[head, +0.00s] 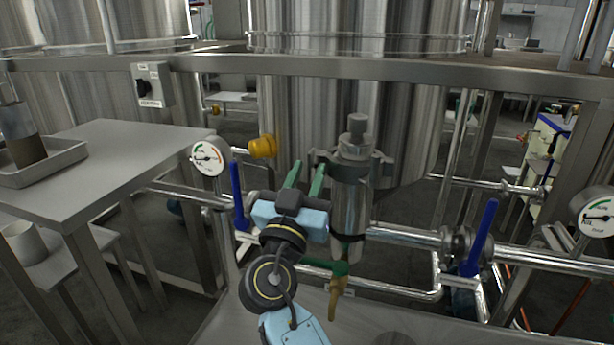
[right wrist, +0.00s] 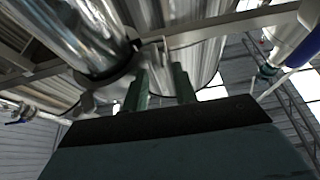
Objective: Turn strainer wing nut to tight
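The strainer (head: 349,212) is an upright steel body on the pipe run, with a collar with side lugs (head: 383,166) and a grey cap (head: 357,126) on top. I cannot make out the wing nut for certain among the parts at the collar. My right gripper (head: 311,163) is just left of the strainer's upper part, its two green fingers apart and pointing up. In the right wrist view the fingers (right wrist: 160,85) are also apart, with nothing seen held between them. A shiny steel cylinder (right wrist: 95,35) stands up left beyond them. My left gripper is not in view.
Blue-handled valves stand left (head: 238,197) and right (head: 480,238) of the strainer. A pressure gauge (head: 209,157) and yellow knob (head: 262,147) are at left. A brass drain cock (head: 337,296) hangs below. A steel table (head: 120,150) stands left; a frame beam (head: 420,70) crosses above.

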